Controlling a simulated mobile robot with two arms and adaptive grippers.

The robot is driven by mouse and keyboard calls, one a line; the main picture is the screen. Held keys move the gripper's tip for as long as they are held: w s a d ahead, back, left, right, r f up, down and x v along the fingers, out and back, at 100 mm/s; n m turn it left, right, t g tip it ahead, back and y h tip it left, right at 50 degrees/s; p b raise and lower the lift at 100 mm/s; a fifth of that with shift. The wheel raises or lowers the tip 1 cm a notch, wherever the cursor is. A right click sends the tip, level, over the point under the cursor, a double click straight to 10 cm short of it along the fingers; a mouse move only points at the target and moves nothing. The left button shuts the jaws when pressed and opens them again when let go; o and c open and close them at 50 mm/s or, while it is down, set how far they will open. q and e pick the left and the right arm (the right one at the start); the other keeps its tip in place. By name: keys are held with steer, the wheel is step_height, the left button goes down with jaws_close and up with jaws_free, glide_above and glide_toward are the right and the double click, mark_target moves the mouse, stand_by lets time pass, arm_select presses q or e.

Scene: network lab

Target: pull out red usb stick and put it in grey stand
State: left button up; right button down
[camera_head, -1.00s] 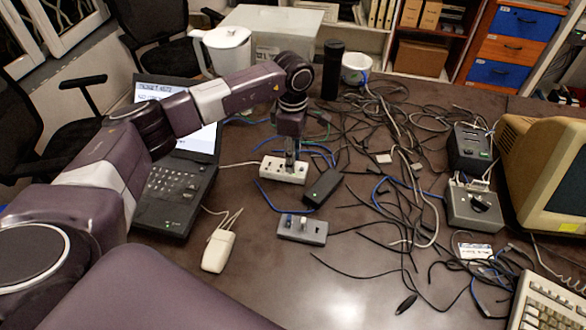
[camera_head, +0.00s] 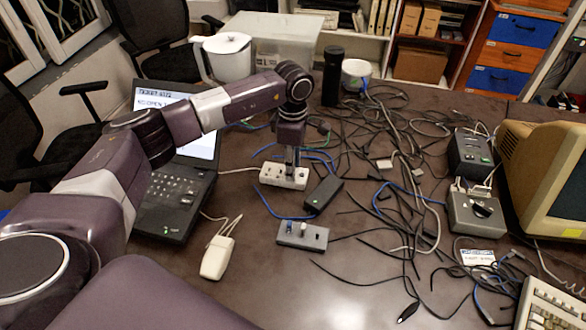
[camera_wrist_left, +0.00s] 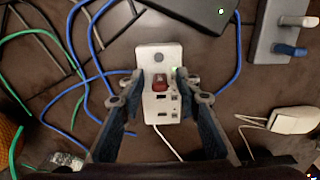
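The red USB stick (camera_wrist_left: 160,82) stands plugged into a white hub (camera_wrist_left: 153,55). In the head view the hub (camera_head: 271,176) lies on the table, and the stick is hidden by my left gripper (camera_head: 292,162). In the left wrist view my left gripper (camera_wrist_left: 160,78) is open, with one fingertip on each side of the red stick; a small gap shows at each side. The grey stand (camera_head: 314,240) lies nearer the front and holds a blue stick and a whitish one. It also shows in the left wrist view (camera_wrist_left: 266,30). My right gripper is not in view.
A black box (camera_head: 324,193) lies between hub and stand. A white mouse-like device (camera_head: 217,258) lies left of the stand. A laptop (camera_head: 175,200) stands at left. Tangled cables (camera_head: 400,170) cover the table right of the hub.

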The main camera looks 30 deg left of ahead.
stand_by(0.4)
arm_select(q)
steer(key=shift+c, duration=0.3)
jaws_close()
steer(key=shift+r, duration=0.2)
steer(key=shift+r+p, duration=1.8)
steer(key=shift+r, duration=1.05)
steer(key=shift+r+p, duration=1.15)
steer(key=shift+r, duration=0.85)
